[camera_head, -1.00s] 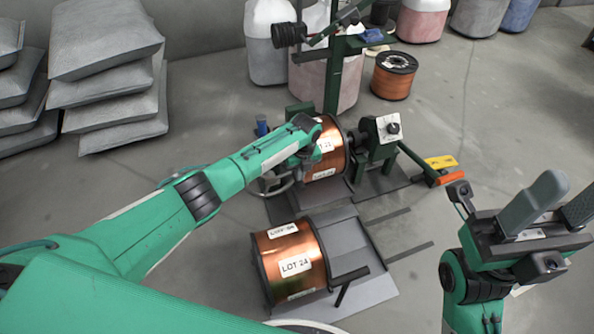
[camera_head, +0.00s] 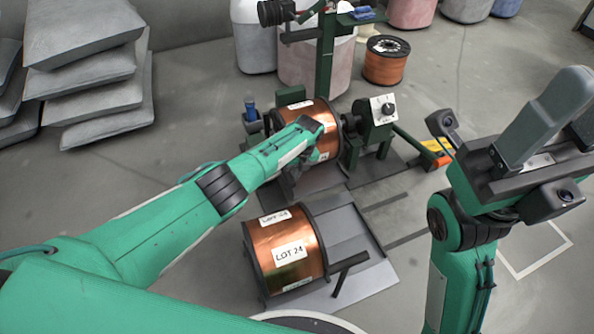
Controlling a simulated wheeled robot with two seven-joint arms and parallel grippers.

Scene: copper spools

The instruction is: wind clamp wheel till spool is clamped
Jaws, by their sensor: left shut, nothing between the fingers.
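A copper-wound spool (camera_head: 333,128) with dark flanges sits in the green clamp stand (camera_head: 375,135), its axis roughly level. My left arm reaches across the front left of this spool. My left gripper (camera_head: 308,158) is shut and empty at the spool's near side, mostly hidden by my own wrist. The clamp wheel is not clearly visible now; my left arm covers that area. I cannot tell whether the gripper touches the wheel or the spool. My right gripper (camera_head: 562,125) is open and empty, raised at the right, away from the stand.
A second copper spool, marked LOT 24 (camera_head: 285,255), lies on a grey plate (camera_head: 375,283) in front. An orange-handled lever (camera_head: 437,158) sticks out right of the stand. Another spool (camera_head: 385,62) stands behind. Stacked sacks (camera_head: 85,80) are at the left.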

